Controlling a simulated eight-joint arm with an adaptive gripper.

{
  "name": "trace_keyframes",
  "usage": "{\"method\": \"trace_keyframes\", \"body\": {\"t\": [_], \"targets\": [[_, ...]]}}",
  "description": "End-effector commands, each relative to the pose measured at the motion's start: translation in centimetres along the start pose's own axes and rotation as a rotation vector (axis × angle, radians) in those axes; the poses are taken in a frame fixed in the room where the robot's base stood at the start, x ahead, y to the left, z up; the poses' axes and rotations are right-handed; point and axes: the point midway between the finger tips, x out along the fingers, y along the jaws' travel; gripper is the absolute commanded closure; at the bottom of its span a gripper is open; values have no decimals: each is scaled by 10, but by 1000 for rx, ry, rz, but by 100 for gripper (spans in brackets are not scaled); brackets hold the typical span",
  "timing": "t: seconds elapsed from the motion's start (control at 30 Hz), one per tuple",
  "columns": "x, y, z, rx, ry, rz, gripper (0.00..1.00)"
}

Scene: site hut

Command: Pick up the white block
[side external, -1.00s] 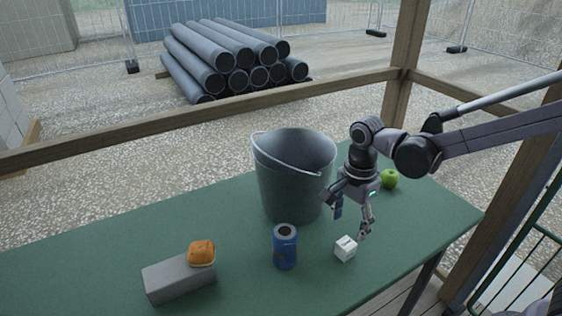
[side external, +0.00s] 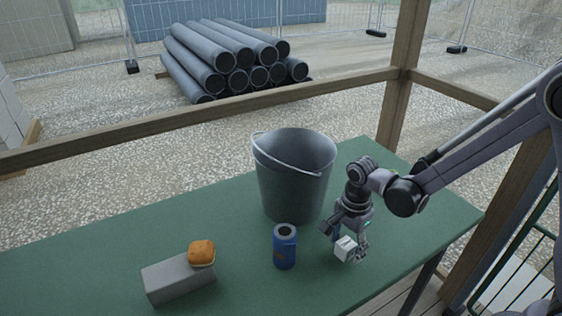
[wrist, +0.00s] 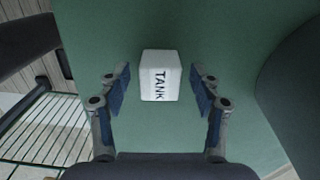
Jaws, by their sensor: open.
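The white block (side external: 346,248) stands on the green table near its front right part. In the wrist view the white block (wrist: 160,76) shows the dark letters "TANK" on its face. My gripper (side external: 346,244) is low over the table at the block, just behind it in the side view. In the wrist view my gripper (wrist: 160,90) is open, with one blue-padded finger on each side of the block. A gap shows between each finger and the block.
A blue can (side external: 285,247) stands left of the block. A grey bucket (side external: 292,185) stands behind them. An orange-brown bun (side external: 202,252) sits on a grey brick (side external: 180,280) at the left. The green table (side external: 110,245) has bare room at its left.

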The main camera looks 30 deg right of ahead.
Motion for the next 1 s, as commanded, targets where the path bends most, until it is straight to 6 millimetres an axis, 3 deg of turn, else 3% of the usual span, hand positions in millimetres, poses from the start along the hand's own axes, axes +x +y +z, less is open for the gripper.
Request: {"method": "trace_keyframes", "body": {"t": [0.2,0.43,0.77,1.0], "targets": [[1,0,0,0,0,0,36],[0,0,0,0,0,0,97],[0,0,0,0,0,0,96],[-14,0,0,0,0,0,96]]}}
